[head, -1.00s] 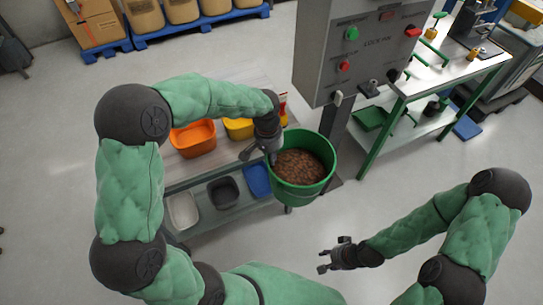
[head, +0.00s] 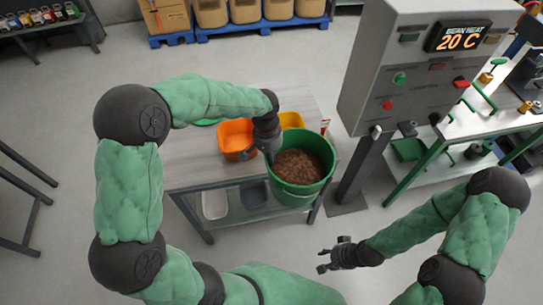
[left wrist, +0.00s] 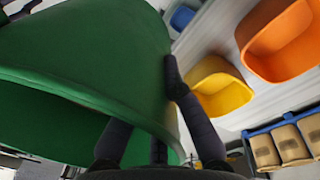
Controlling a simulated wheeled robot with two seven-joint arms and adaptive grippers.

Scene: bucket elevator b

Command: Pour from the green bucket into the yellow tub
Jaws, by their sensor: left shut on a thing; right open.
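The green bucket (head: 297,194) is full of brown bean-like pieces (head: 297,167) and hangs upright, in front of the table's right end. My left gripper (head: 268,150) is shut on the bucket's left rim; the left wrist view shows its fingers against the green wall (left wrist: 90,60). The yellow tub (head: 291,120) is on the table just behind the bucket, partly hidden by my gripper and the bucket. It also shows in the left wrist view (left wrist: 222,92). My right gripper (head: 335,254) is open and empty over the floor, right of and below the bucket.
An orange tub (head: 234,137) stands left of the yellow one on the table (head: 187,157), and grey bins (head: 214,203) sit on its lower shelf. A control box (head: 400,75) on a post reads 20 C at right. A white-topped bench (head: 475,112) stands further right.

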